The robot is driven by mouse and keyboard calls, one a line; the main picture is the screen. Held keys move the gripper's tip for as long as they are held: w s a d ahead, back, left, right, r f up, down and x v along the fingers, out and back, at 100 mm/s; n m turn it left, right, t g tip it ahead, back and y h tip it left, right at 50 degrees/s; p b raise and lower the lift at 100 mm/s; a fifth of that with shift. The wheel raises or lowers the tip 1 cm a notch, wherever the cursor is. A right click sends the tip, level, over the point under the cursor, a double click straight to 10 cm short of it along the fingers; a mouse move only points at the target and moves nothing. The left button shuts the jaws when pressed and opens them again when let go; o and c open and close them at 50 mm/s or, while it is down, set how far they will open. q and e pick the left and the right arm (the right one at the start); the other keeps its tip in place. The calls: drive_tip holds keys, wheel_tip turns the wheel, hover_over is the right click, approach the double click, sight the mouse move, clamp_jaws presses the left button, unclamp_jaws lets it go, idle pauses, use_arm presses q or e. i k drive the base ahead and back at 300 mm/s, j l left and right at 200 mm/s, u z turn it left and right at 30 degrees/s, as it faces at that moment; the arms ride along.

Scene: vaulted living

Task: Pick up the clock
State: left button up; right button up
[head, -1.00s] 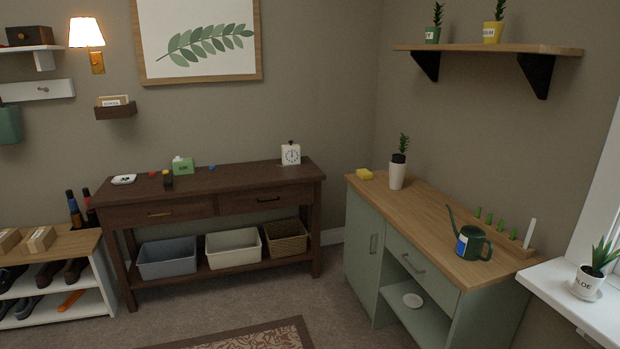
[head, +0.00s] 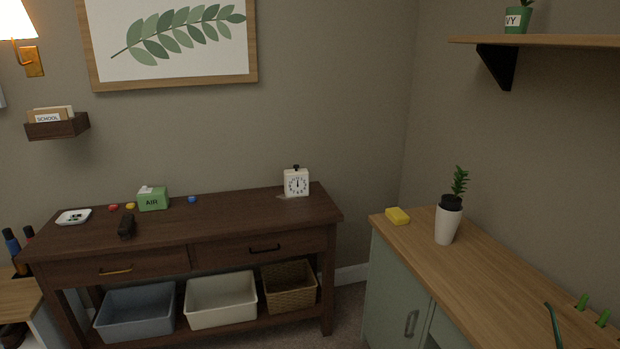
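The clock (head: 296,182) is a small white, square-faced clock with a dark knob on top. It stands upright near the right end of the dark wooden console table (head: 240,224), toward the back, close to the wall. Neither of my grippers shows in the head view.
On the same table are a green box (head: 152,199), a dark object (head: 126,227), a white tray (head: 74,217) and small coloured bits. A green cabinet (head: 395,270) with a white potted plant (head: 448,222) and yellow sponge (head: 397,216) stands at right. The tabletop before the clock is clear.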

sight(292, 176)
drive_tip(key=i, duration=1.95)
